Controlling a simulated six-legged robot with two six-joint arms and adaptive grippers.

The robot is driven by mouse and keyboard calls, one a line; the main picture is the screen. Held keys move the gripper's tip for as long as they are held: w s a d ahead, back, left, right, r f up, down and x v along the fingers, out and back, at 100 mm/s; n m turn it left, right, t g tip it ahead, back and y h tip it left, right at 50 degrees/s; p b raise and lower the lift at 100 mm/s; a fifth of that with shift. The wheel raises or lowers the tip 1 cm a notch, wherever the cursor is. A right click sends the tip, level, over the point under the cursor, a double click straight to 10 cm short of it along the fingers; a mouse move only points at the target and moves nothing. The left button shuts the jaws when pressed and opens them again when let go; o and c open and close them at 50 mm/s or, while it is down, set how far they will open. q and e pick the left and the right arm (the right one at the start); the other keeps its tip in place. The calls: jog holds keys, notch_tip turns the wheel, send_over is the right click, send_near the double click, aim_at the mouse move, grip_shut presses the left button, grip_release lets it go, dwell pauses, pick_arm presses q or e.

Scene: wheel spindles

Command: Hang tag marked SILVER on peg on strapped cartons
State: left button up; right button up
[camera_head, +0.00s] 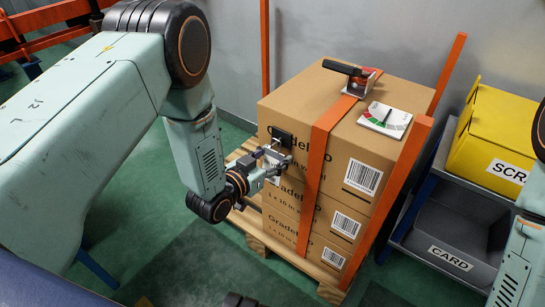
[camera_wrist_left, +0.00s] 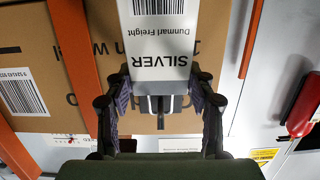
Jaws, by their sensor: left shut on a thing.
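The strapped cartons (camera_head: 335,165) stand stacked on a wooden pallet, with an orange strap (camera_head: 318,165) around them. A small dark plate (camera_head: 283,136) is on the upper carton's printed face; I cannot clearly make out a peg. My left gripper (camera_head: 277,160) is close in front of that face, just below the plate. In the left wrist view my left gripper (camera_wrist_left: 160,88) is shut on the white tag marked SILVER (camera_wrist_left: 158,40), whose lettering appears upside down. The tag is in front of the carton and hides part of it.
A strap tool (camera_head: 352,78) and a dial card (camera_head: 385,119) lie on the top carton. Orange posts (camera_head: 447,72) stand by the stack. At right are a yellow bin (camera_head: 495,140) and a grey bin marked CARD (camera_head: 450,240).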

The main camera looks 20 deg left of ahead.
pick_arm(q)
jog(key=o, duration=1)
jog(key=v, duration=1.2)
